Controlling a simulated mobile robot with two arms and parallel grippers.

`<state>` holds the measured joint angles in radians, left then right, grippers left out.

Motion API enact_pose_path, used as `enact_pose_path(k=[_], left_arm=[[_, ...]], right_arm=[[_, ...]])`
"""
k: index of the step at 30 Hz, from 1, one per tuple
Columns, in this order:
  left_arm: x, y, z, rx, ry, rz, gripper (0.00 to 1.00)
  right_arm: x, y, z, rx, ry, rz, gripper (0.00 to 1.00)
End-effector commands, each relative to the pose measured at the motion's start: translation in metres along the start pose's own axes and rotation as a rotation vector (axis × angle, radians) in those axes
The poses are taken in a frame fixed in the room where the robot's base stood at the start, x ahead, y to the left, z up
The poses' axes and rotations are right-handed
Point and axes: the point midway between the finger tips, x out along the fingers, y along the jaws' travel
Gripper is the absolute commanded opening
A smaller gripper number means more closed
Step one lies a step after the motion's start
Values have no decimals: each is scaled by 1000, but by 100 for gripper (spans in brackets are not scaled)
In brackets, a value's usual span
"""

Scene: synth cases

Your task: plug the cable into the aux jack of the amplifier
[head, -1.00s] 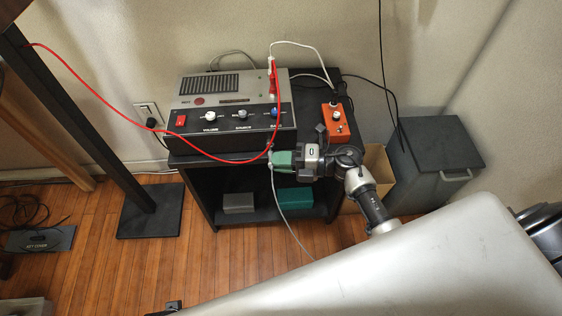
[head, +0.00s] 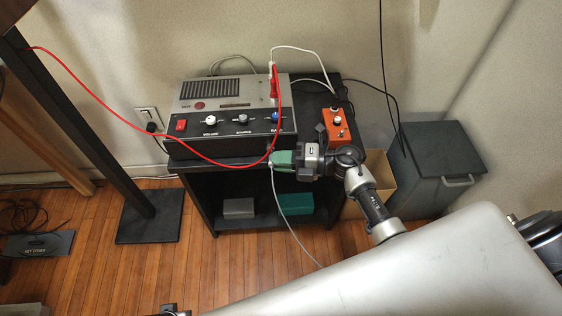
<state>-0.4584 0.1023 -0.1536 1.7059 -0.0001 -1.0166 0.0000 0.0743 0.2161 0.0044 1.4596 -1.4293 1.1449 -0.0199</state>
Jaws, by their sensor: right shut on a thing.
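The amplifier (head: 190,143) is a grey and black box with a vent grille on top and a red switch and several knobs on its sloping front. It sits on a black shelf unit (head: 190,165). My right gripper (head: 271,158), with green fingers, is at the lower right of the amplifier's front. It is shut on the end of a thin pale grey cable (head: 290,228), which hangs down toward the floor. The fingers hide the plug. I cannot make out the aux jack or whether the plug touches the amplifier. My left gripper is not in view.
A red cable (head: 100,98) loops from the left stand across the amplifier's front, close to my gripper, to its top right. An orange box (head: 337,128) stands right of the amplifier. A dark bin (head: 436,170) and an open carton (head: 380,170) stand further right.

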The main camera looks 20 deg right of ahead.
Motion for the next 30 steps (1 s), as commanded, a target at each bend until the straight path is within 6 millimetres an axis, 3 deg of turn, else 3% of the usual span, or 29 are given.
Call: enact_pose_path(k=[6, 7, 12, 22, 29, 30], left_arm=[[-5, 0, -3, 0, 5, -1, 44], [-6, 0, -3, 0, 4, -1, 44], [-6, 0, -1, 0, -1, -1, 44], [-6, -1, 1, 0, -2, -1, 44], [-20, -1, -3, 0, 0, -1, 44], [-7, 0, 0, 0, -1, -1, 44]], right_arm=[[0, 0, 4, 0, 0, -1, 0], [0, 0, 4, 0, 0, 0, 17], [1, 0, 3, 0, 0, 0, 43], [0, 0, 1, 1, 0, 0, 44], [-4, 3, -23, 3, -1, 0, 44], [-2, -4, -22, 1, -4, 16, 44]])
